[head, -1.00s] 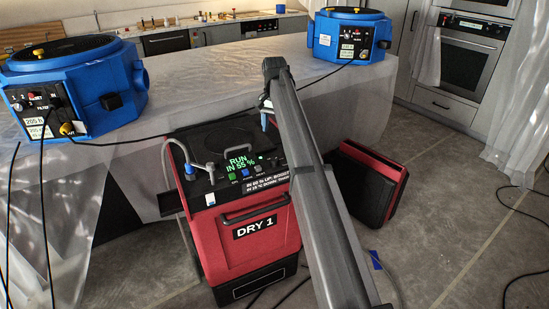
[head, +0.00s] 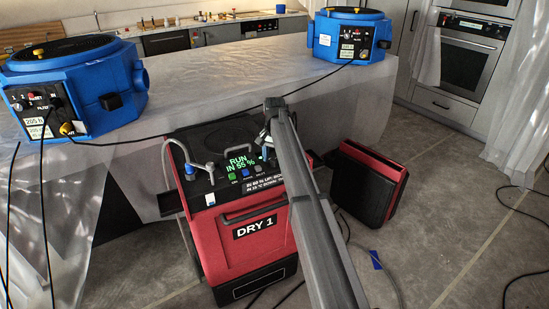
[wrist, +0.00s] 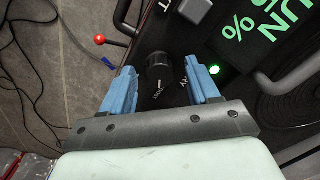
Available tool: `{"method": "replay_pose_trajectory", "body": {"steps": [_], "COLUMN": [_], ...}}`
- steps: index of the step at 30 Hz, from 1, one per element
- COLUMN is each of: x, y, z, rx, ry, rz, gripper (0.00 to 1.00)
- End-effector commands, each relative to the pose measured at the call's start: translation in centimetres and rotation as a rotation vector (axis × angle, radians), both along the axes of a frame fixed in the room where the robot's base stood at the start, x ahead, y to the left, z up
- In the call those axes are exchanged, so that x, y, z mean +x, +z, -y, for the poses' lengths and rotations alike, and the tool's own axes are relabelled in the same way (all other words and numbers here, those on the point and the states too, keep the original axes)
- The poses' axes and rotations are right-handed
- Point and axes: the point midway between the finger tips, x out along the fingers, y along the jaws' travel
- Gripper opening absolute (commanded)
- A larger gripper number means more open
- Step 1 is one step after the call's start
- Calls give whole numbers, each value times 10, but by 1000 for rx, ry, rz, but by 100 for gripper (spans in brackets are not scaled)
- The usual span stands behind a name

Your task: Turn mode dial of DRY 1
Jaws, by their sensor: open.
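DRY 1 (head: 240,245) is a red machine with a black sloped top panel in the head view. Its green display (head: 240,162) reads "RUN IN 55 %"; part of it shows upside down in the wrist view (wrist: 265,25). In the wrist view a black ridged dial (wrist: 159,72) with a pale pointer mark lies between the two blue fingers of my gripper (wrist: 158,68). My gripper is open, with a visible gap on each side of the dial. In the head view my arm hides the dial and most of the gripper.
In the wrist view a green lamp (wrist: 214,69) glows beside the right finger, and a red-knobbed lever (wrist: 99,40) is beyond the left finger. A red and black case (head: 368,182) stands right of DRY 1. Blue units (head: 75,90) (head: 349,37) sit on the plastic-covered counter (head: 230,75).

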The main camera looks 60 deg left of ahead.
Motion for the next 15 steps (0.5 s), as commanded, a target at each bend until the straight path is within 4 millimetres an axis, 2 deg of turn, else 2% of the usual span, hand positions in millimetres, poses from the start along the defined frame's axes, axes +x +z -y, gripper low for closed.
{"method": "replay_pose_trajectory", "body": {"steps": [9, 15], "x": [0, 0], "y": [-2, -2], "z": [0, 0], "rx": [0, 0], "ry": [0, 0], "rz": [0, 0], "gripper": [60, 41]}}
